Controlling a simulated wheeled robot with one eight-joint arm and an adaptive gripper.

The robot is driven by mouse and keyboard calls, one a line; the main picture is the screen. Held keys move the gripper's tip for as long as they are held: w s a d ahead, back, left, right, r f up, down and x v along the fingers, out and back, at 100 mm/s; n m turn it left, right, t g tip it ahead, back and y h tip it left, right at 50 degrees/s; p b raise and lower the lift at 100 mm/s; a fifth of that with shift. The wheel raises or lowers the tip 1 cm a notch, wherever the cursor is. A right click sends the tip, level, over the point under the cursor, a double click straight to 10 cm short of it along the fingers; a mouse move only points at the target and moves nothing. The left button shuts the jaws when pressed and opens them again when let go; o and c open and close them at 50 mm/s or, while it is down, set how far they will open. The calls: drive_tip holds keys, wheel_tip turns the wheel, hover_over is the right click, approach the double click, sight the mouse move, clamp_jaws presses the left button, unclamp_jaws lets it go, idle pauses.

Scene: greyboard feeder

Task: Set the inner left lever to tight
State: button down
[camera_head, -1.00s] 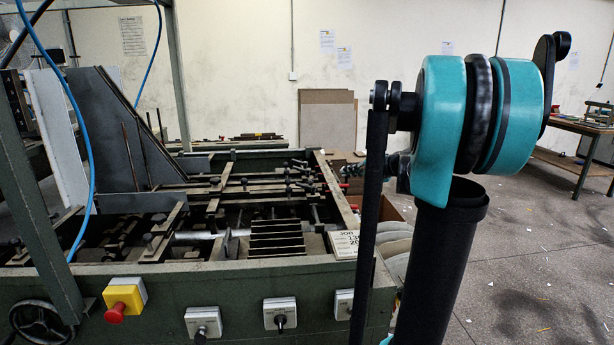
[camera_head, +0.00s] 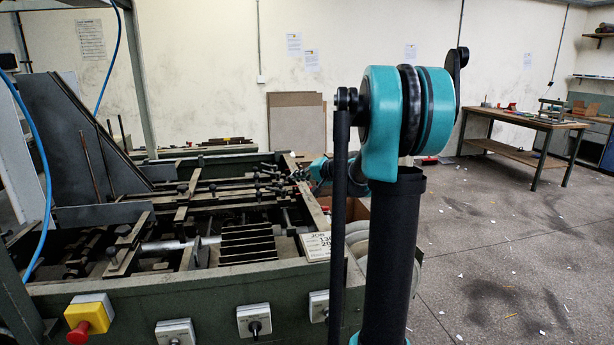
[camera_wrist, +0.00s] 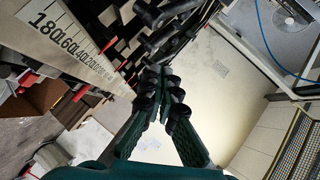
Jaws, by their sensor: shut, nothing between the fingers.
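Several dark levers (camera_head: 268,178) with knobbed ends stand along the far right part of the feeder's frame. I cannot tell which is the inner left one, nor read its setting. In the wrist view, dark rounded lever ends (camera_wrist: 150,14) show at the top, just beyond my fingers. My gripper (camera_wrist: 165,80) has its fingertips together and is empty. In the head view my teal forearm (camera_head: 322,170) reaches to the levers from the right, and the fingertips there are too small to make out. I cannot tell whether a finger touches a lever.
A numbered scale rail (camera_wrist: 75,45) runs close on the left in the wrist view. The green feeder frame (camera_head: 130,292) carries bars, rods and a job card (camera_head: 316,246). Blue hoses hang at the left. Open floor (camera_head: 490,240) lies to the right, with a workbench (camera_head: 530,122) behind.

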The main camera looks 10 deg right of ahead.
drive_tip(key=shift+w+a+f, duration=0.15)
drive_tip(key=shift+a+f, duration=0.4)
drive_tip(key=shift+a, duration=0.35)
drive_tip(key=shift+w+a+f, duration=0.1)
drive_tip(key=shift+a+f, duration=0.45)
drive_tip(key=shift+a, duration=0.35)
drive_tip(key=shift+a, duration=0.1)
drive_tip(key=shift+a+m+h, duration=0.15)
drive_tip(key=shift+m+h, duration=0.15)
